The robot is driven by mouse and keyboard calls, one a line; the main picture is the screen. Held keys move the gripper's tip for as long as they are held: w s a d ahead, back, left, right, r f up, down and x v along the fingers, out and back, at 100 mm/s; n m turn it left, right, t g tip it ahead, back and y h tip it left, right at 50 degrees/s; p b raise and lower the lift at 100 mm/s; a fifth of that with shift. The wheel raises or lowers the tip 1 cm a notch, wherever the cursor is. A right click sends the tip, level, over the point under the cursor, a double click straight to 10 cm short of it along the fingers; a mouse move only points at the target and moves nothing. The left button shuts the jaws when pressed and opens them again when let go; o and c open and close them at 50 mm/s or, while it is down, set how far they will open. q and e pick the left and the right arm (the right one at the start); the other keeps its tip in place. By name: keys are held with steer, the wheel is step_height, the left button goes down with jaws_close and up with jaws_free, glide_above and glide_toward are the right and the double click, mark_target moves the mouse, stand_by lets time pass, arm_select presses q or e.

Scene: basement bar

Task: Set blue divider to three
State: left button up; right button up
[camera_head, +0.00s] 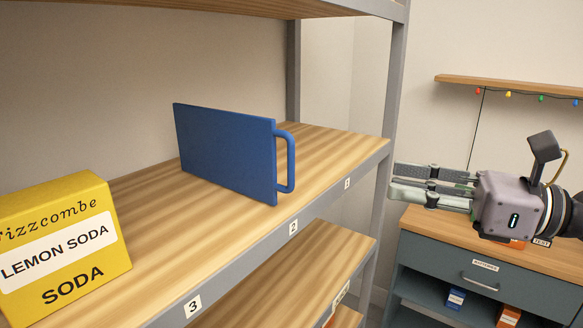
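The blue divider (225,151) is a flat upright panel with a loop handle (289,161) on its front edge. It stands across the wooden shelf (325,151), its front edge just behind label 2 (293,227). Label 3 (193,306) is nearer and to the left on the shelf edge; label 1 (347,183) is farther right. My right gripper (395,180) is right of the shelf post, its fingers pointing left, apart from the divider. Its fingers lie close together in this view, and I cannot tell whether they are open. My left gripper is not in view.
A yellow lemon soda box (62,248) stands on the shelf at the left, behind label 3. A grey post (394,80) rises at the shelf's right end. A blue-grey cabinet (480,262) stands below my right gripper. Another shelf board (270,290) lies below.

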mark_target(291, 165)
steer(key=p+x, duration=0.7)
steer(key=x, duration=1)
steer(key=shift+a, duration=0.15)
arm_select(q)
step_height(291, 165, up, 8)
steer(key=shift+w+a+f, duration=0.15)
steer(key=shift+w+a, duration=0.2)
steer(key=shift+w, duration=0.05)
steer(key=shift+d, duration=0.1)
arm_select(e)
jaws_close()
